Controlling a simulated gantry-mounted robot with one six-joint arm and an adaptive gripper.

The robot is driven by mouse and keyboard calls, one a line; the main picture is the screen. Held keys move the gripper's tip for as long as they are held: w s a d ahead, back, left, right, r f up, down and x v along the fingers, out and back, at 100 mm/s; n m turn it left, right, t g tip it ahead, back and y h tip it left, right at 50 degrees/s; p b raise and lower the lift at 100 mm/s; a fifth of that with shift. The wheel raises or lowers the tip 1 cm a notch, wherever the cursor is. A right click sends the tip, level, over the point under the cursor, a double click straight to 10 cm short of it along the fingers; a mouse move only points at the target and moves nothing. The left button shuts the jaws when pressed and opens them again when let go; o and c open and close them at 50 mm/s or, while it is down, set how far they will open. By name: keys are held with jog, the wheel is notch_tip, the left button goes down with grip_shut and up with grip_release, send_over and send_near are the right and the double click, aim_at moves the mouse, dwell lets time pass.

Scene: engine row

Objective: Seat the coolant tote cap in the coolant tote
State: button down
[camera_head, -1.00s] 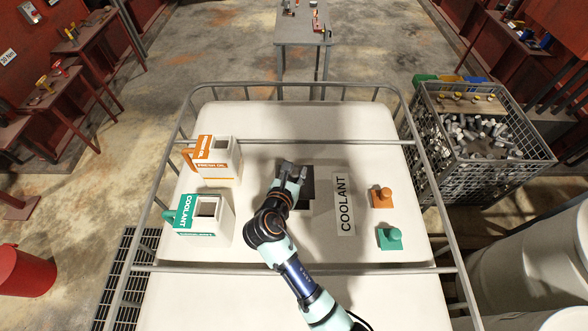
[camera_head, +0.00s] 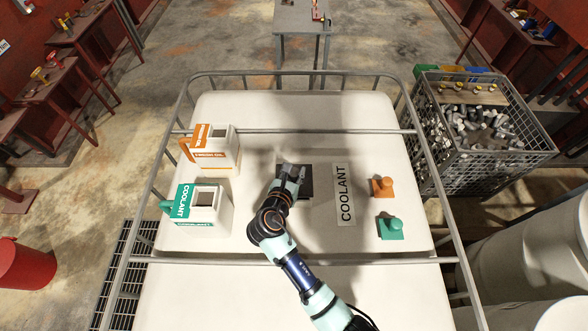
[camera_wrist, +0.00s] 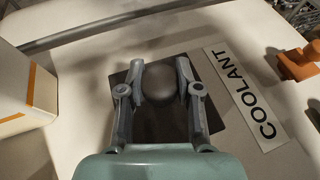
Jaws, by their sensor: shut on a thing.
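The coolant tote (camera_head: 345,110) is the large white container with the COOLANT label (camera_head: 345,193) on top. My gripper (camera_head: 288,169) is left of the label, over the tote's top. In the wrist view my gripper (camera_wrist: 160,72) is shut on the dark grey round knob of the coolant tote cap (camera_wrist: 160,88). A dark square (camera_wrist: 205,105) lies around and below the knob; it also shows in the head view (camera_head: 304,190). The tote's opening is not separately visible. I cannot tell whether the cap touches the tote or sits in it.
The orange-marked jug (camera_head: 217,153) and green-marked coolant jug (camera_head: 205,208) stand on the tote's left side. An orange cap (camera_head: 382,186) and green cap (camera_head: 390,228) are on its right. Metal rails (camera_head: 290,131) cross the tote. A wire crate (camera_head: 480,130) stands to the right.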

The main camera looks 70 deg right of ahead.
jog(key=shift+f+b, duration=0.3)
jog(key=shift+f, duration=1.1)
jog(key=c, duration=0.7)
grip_release()
jog(key=v, duration=1.2)
